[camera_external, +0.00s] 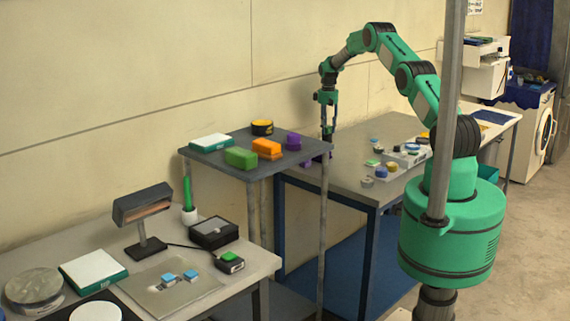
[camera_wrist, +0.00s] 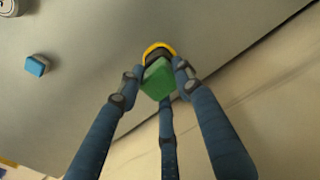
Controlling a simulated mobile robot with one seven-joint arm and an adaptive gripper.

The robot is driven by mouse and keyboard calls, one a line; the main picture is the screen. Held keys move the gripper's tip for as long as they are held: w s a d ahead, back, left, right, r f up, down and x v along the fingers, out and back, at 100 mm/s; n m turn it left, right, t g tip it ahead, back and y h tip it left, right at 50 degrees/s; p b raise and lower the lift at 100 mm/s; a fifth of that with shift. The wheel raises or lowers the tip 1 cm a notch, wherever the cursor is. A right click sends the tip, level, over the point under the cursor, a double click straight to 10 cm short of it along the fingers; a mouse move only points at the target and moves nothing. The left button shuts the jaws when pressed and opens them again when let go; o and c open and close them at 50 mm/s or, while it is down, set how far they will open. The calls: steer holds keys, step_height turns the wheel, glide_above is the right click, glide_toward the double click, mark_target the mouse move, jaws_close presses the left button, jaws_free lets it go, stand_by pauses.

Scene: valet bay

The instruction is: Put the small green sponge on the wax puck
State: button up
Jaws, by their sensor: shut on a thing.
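The small green sponge (camera_wrist: 159,79) is between the fingertips of my gripper (camera_wrist: 158,82), which is shut on it, in the wrist view. A round yellow-rimmed, dark thing (camera_wrist: 158,48), which looks like the wax puck, shows just beyond the sponge and is partly hidden by it. I cannot tell whether the two touch. In the external view my gripper (camera_external: 328,125) points down at the far left end of the grey bench (camera_external: 345,185). The sponge in it cannot be made out there.
A blue block (camera_wrist: 37,65) lies on the grey surface in the wrist view. A shelf (camera_external: 218,166) left of my gripper holds a green block (camera_external: 241,157), an orange block (camera_external: 267,148) and a yellow-and-black tin (camera_external: 262,127). Small items and a tray sit on the bench's right part.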

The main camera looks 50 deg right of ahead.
mark_target(327, 126)
steer(key=shift+f, duration=0.15)
steer(key=o, duration=0.8)
steer(key=shift+o, duration=0.2)
step_height(327, 126, up, 12)
stand_by(0.3)
steer(key=shift+r, duration=0.25)
